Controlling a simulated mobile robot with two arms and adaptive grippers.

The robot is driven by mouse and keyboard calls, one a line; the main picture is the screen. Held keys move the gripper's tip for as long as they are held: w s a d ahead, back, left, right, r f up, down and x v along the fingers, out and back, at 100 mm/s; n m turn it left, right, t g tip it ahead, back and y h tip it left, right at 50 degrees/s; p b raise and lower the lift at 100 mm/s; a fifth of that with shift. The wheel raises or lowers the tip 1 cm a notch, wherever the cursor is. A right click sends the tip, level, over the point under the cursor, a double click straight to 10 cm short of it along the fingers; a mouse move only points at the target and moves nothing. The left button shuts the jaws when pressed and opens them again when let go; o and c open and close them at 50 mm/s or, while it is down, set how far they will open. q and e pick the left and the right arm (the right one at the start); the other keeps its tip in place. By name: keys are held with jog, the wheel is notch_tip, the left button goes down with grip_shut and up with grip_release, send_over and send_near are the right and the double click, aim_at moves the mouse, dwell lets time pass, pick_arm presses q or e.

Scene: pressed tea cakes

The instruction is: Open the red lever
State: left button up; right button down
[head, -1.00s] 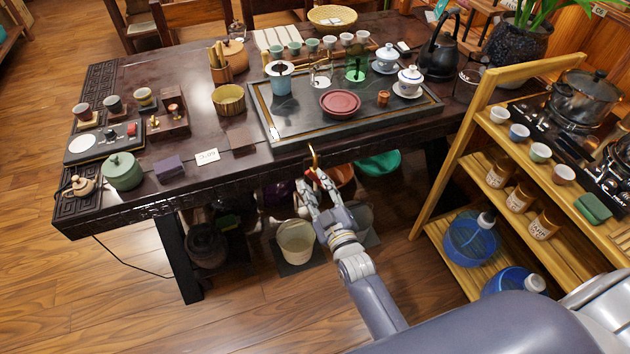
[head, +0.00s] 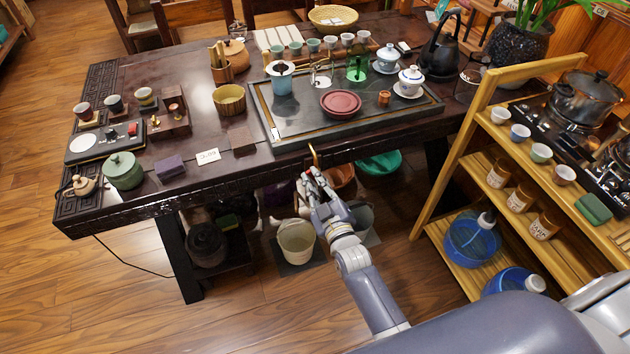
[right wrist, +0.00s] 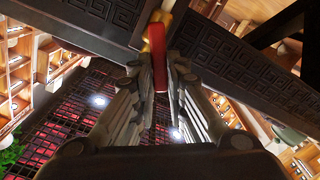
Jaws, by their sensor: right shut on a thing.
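The red lever (right wrist: 158,62) hangs below the table's front edge on a brass fitting (right wrist: 157,30). In the right wrist view it stands between the two fingertips of my right gripper (right wrist: 164,75), which is shut on it. In the head view, the brass fitting (head: 313,156) shows as a thin upright piece at the table edge, just above my right gripper (head: 310,176). Only a small red spot of the lever shows there; the fingers hide most of it. My left gripper is not in view.
The dark tea table (head: 240,170) with its tea tray (head: 290,125) is right above the gripper. A pale bucket (head: 297,243) stands on the floor below. A wooden shelf (head: 478,165) rises at the right. Open floor lies at the left.

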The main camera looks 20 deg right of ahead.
jog(key=shift+d+r+m+p, duration=0.1)
jog(key=shift+d+m+p, duration=0.25)
jog(key=shift+m, duration=0.65)
jog(key=shift+d+r+m+p, duration=0.1)
jog(key=shift+d+m+p, duration=0.25)
jog(key=shift+m, duration=0.65)
jog(key=shift+d+r+m+p, duration=0.1)
jog(key=shift+d+m+p, duration=0.25)
jog(key=shift+m, duration=0.65)
jog(key=shift+d, duration=0.1)
jog(key=c, duration=1.6)
grip_release()
jog(key=s, duration=1.2)
jog(key=shift+d, duration=0.2)
